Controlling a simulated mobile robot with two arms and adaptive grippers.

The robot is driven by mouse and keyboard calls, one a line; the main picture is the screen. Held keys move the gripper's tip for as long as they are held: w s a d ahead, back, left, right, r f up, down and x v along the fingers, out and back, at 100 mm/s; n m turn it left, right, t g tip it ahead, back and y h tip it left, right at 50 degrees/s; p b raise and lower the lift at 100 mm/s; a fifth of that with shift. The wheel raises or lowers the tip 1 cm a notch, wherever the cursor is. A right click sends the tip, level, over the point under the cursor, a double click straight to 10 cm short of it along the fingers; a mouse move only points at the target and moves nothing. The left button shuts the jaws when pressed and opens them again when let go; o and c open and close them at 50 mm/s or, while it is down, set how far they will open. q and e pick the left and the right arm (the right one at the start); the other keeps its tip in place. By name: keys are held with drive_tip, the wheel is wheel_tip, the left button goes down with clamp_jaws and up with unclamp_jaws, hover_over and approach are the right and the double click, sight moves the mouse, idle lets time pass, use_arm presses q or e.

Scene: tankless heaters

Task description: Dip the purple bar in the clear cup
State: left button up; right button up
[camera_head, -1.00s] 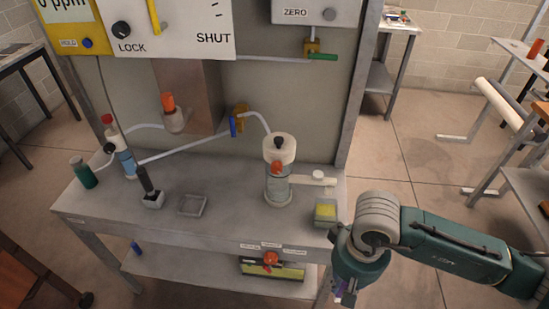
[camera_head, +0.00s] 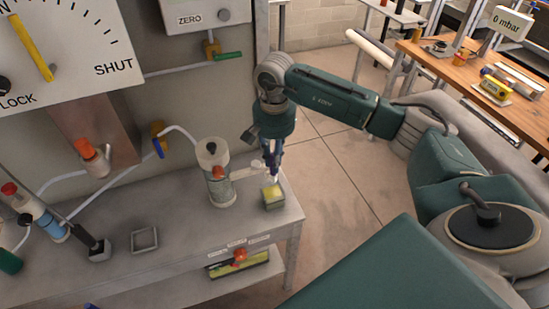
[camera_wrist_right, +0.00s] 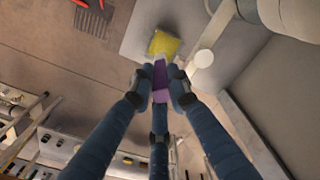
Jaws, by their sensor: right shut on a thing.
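My right gripper (camera_head: 274,170) points down above the right end of the grey bench (camera_head: 180,240). In the right wrist view its fingers (camera_wrist_right: 161,85) are shut on the purple bar (camera_wrist_right: 160,95), which sticks out past the fingertips. The bar's far end lies close to a yellow-topped block (camera_wrist_right: 164,45) in that view. I cannot tell whether they touch. A clear cylinder (camera_head: 222,191) with a white top and an orange knob stands upright left of the gripper. I cannot tell whether it is the clear cup; no other clear cup shows plainly. My left gripper is out of view.
The yellow-topped block (camera_head: 273,197) sits at the bench's right corner. A white side arm runs from the cylinder towards it. A small grey square tray (camera_head: 145,239) and a black-handled tool (camera_head: 90,240) are farther left. Open floor lies right of the bench.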

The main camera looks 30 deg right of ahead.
wheel_tip(320, 180, down, 2)
drive_tip(key=shift+a+f+b, duration=0.1)
drive_tip(key=shift+b, duration=0.35)
drive_tip(key=shift+f+b, duration=0.5)
drive_tip(key=shift+f, duration=0.45)
use_arm(q)
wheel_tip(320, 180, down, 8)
drive_tip(key=b, duration=0.6)
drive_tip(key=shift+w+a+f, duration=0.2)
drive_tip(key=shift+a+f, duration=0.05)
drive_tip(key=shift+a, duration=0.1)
use_arm(e)
wheel_tip(320, 180, down, 7)
drive_tip(key=shift+f, duration=0.1)
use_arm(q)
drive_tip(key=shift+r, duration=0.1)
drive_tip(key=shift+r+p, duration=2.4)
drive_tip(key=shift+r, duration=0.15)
use_arm(e)
drive_tip(key=shift+r, duration=5.1)
